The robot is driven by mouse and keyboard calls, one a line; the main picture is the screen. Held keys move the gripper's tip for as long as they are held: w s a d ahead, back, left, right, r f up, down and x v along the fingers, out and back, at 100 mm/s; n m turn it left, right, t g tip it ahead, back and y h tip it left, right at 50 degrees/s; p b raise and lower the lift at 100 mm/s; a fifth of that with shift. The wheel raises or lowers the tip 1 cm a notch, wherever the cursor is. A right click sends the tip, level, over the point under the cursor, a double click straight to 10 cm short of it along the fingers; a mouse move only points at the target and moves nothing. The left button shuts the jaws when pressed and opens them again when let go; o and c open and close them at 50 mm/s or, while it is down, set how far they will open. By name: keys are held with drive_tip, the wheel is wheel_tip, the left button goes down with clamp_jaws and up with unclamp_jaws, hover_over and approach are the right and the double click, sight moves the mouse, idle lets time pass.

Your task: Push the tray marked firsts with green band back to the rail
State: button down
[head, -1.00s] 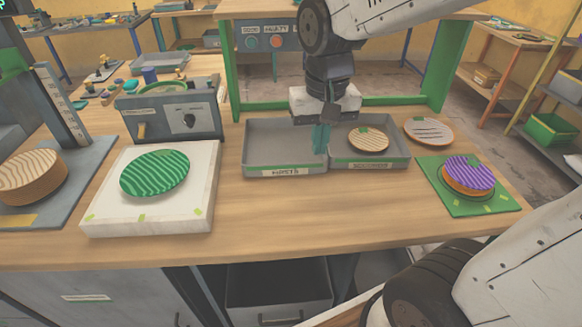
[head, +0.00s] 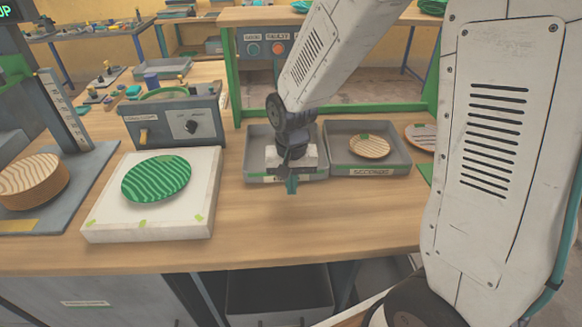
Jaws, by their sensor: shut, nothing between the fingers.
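The firsts tray (head: 257,147) is a shallow grey tray with a green band and a label on its front, partly hidden by my arm. It stands left of the seconds tray (head: 340,160). The green rail (head: 360,109) runs along the back of the table, with a strip of tabletop seemingly between it and the trays. I cannot tell whether the fingers touch the tray front. The visible part of the firsts tray looks empty.
A striped plate (head: 369,146) lies in the seconds tray. A green striped plate (head: 156,179) rests on a white block (head: 150,228) at left. The table in front of the trays is clear.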

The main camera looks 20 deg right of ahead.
drive_tip(key=shift+w+d+f, duration=0.1)
drive_tip(key=shift+w+d, duration=0.15)
drive_tip(key=shift+w, duration=0.35)
drive_tip(key=shift+w+d+f, duration=0.1)
drive_tip(key=shift+w+d, duration=0.1)
drive_tip(key=shift+w, duration=0.45)
drive_tip(key=shift+w+d+f, duration=0.1)
drive_tip(key=shift+w+d, duration=0.15)
drive_tip(key=shift+w, duration=0.35)
drive_tip(key=w+d, duration=0.1)
drive_tip(key=w, duration=0.3)
drive_tip(key=w+d, duration=0.2)
drive_tip(key=w, duration=0.2)
drive_tip(key=w+d, duration=0.1)
drive_tip(key=w, duration=0.2)
drive_tip(key=shift+w+d, duration=0.15)
drive_tip(key=shift+w, duration=0.25)
drive_tip(key=shift+s, duration=0.1)
